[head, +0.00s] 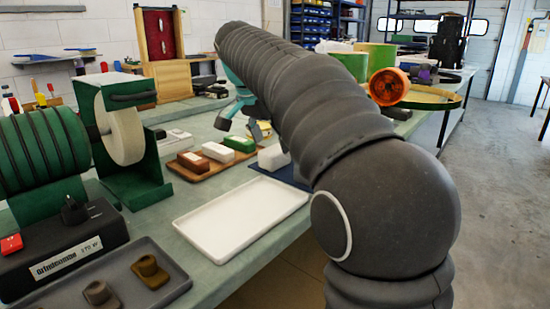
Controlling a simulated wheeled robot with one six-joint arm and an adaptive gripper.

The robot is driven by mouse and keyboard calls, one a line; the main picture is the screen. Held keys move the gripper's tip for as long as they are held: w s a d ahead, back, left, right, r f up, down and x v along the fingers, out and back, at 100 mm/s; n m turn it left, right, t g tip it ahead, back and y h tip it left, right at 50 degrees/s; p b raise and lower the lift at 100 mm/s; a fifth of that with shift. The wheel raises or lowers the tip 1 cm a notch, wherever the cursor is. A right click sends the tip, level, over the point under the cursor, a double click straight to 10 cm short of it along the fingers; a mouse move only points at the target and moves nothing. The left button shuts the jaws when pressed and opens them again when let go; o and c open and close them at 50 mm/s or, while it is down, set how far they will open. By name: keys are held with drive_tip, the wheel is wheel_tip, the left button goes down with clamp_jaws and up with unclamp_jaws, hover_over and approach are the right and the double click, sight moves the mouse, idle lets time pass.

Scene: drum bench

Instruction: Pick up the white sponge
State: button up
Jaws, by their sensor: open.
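A white block (273,157), which may be the white sponge, sits on a dark blue tray (297,181), partly hidden behind my arm. A second, smaller white block (217,152) lies on a wooden tray (203,175) between a reddish-brown block (193,162) and a green block (240,144). I cannot tell for sure which white one is the sponge. My gripper (240,128) is open and empty, its fingers pointing down above the back of these trays. My arm hides part of it.
An empty white tray (240,216) lies in front on the bench. A dark tray (125,290) with small brown pieces and a green grinder (130,150) stand at left. A wooden cabinet (160,55), green drums (350,62) and an orange ring (389,87) are farther back.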

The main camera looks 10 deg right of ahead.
sight(274, 149)
drive_tip(key=x, duration=0.4)
drive_tip(key=shift+w, duration=0.25)
drive_tip(key=shift+c, duration=0.2)
drive_tip(key=shift+r, duration=0.1)
drive_tip(key=c, duration=0.9)
